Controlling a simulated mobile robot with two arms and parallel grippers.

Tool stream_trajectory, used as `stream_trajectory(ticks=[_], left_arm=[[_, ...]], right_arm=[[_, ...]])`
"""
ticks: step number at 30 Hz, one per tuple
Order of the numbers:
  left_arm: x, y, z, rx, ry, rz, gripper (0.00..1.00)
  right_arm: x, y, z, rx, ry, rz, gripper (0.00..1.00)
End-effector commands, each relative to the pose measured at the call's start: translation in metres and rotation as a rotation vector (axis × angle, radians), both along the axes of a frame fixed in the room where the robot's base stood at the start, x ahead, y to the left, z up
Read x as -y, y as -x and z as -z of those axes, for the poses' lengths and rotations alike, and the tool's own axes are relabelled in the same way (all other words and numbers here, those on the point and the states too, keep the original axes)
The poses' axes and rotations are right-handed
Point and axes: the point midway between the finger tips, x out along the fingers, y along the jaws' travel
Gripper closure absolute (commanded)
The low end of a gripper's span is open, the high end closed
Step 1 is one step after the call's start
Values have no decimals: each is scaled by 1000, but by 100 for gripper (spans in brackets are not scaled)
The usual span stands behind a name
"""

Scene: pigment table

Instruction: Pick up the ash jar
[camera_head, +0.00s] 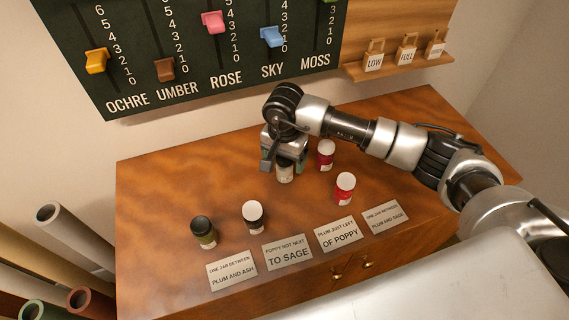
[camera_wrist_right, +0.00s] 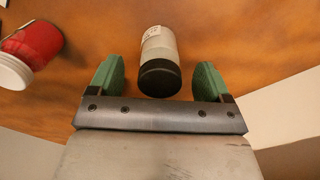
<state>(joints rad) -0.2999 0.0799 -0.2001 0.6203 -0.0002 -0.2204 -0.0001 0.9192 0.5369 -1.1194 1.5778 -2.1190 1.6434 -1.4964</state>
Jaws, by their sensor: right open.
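A pale grey jar with a black lid, which looks like the ash jar (camera_wrist_right: 158,46), stands on the wooden cabinet top. In the head view only its lower body (camera_head: 285,175) shows below my right gripper (camera_head: 284,158); its lid is hidden there. In the wrist view my right gripper (camera_wrist_right: 158,80) is open, with one green finger on each side of the jar and a gap at both sides. Its lid faces the camera between the fingers. I cannot tell how far down the fingers reach along the jar. My left gripper is not in view.
A red jar with a white lid (camera_head: 326,155) stands close right of the gripper, another red jar (camera_head: 345,188) nearer the front. Several clue cards (camera_head: 288,252) line the front edge.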

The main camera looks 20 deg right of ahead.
Motion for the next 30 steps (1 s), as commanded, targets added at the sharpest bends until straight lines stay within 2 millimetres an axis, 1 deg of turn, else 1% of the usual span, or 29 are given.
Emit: stream_trajectory(ticks=[1,4,11,12,14,22,23,30], left_arm=[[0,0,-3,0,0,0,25],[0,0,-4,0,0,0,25],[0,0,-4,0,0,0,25],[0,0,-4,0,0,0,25],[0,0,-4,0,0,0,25],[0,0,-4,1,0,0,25],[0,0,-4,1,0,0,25],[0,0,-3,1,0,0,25]], right_arm=[[0,0,5,-2,-1,2,21],[0,0,14,0,0,1,21],[0,0,16,1,0,0,21],[0,0,16,1,0,0,24],[0,0,16,1,0,0,33],[0,0,16,1,0,1,74],[0,0,15,2,-1,1,77],[0,-1,15,3,0,1,77]])
